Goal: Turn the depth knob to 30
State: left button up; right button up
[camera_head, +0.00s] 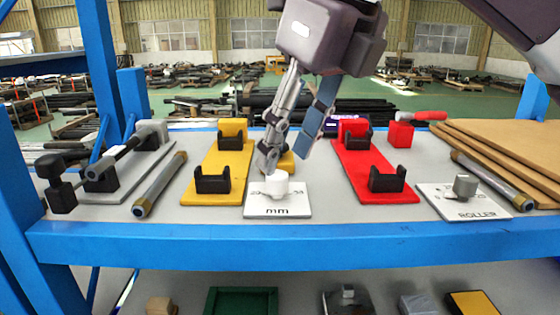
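The depth knob (277,185) is a white cylinder on a white plate marked "mm" (277,212), at the front middle of the blue-framed table. Some scale numbers show beside the knob, but they are too small and partly covered to read surely. I cannot tell its setting. My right gripper (285,158) comes down from above, with its fingertips just behind and above the knob. Its two fingers look apart, with nothing between them that I can see being held. I cannot tell whether a fingertip touches the knob. My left gripper is not in view.
A yellow stand (209,198) is left of the plate and a red stand (393,197) is right of it. A grey knob (465,185) sits on a plate marked "ROLLER" (480,214). Pipes and a clamp-like tool (105,178) lie left; brown boards (520,150) lie right.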

aim_at(278, 174)
jog(key=x, duration=0.2)
jog(key=shift+w+a+f, duration=0.1)
jog(key=shift+w+f, duration=0.2)
jog(key=shift+f, duration=0.05)
jog(key=shift+p+x, duration=0.3)
jog(key=shift+x, duration=0.5)
jog(key=c, duration=0.4)
grip_shut()
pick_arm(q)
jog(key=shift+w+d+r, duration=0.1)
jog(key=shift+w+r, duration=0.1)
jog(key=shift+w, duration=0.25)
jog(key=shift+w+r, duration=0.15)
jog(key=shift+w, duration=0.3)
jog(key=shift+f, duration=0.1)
